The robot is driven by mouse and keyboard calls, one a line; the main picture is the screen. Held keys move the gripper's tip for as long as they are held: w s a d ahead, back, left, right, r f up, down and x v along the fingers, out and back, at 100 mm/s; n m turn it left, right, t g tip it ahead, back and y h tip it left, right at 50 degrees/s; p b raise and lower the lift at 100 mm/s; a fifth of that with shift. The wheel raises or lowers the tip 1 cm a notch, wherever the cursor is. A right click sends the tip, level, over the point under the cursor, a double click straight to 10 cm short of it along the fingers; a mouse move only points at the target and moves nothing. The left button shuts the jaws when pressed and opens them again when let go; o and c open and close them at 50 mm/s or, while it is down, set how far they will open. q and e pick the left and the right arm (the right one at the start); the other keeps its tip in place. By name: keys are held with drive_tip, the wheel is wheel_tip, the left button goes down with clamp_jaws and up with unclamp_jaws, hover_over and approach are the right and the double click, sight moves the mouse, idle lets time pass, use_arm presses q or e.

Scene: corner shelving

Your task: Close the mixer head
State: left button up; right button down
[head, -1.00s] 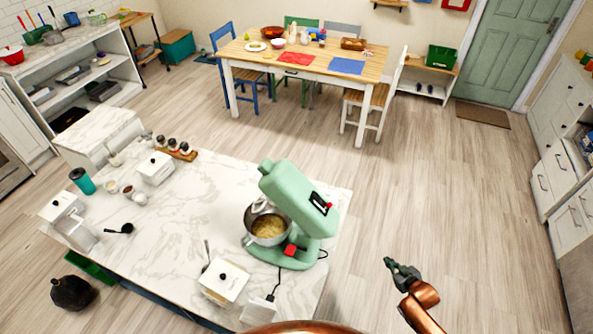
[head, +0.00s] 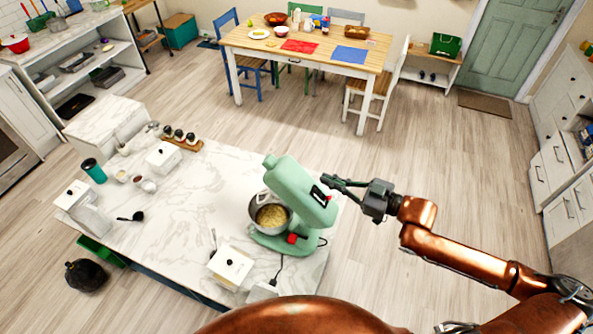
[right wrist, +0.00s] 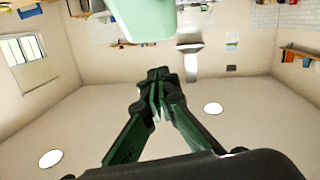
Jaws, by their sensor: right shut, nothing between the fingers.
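The green stand mixer (head: 297,196) stands near the right edge of the marble counter, its head tilted up and open. Its metal bowl (head: 268,213) holds yellowish contents and sits under the raised head. My right gripper (head: 328,181) is shut and empty, its fingertips at the right side of the raised head, near the red knob. I cannot tell whether they touch it. In the right wrist view the shut fingers (right wrist: 158,80) point upward in the picture, with the pale green mixer head (right wrist: 145,18) beyond their tips. My left gripper is not in view.
The marble counter (head: 190,215) also carries a white lidded canister (head: 230,266) in front of the mixer, a teal tumbler (head: 94,171) and a black ladle (head: 132,216). The floor right of the counter is clear. A dining table (head: 305,57) stands behind.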

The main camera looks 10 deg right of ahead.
drive_tip(key=p, duration=0.2)
approach(284, 168)
wheel_tip(284, 168, up, 3)
drive_tip(key=w+a, duration=0.1)
drive_tip(key=a, duration=0.1)
drive_tip(key=shift+w+a+f+p, duration=0.7)
drive_tip(key=shift+w+a+f, duration=0.2)
drive_tip(key=shift+w+f, duration=0.2)
drive_tip(key=shift+w+a+f, duration=0.2)
drive_tip(key=shift+w+f, duration=0.05)
drive_tip(key=shift+f, duration=0.25)
drive_tip(key=shift+w+a, duration=0.1)
drive_tip(key=shift+a, duration=0.05)
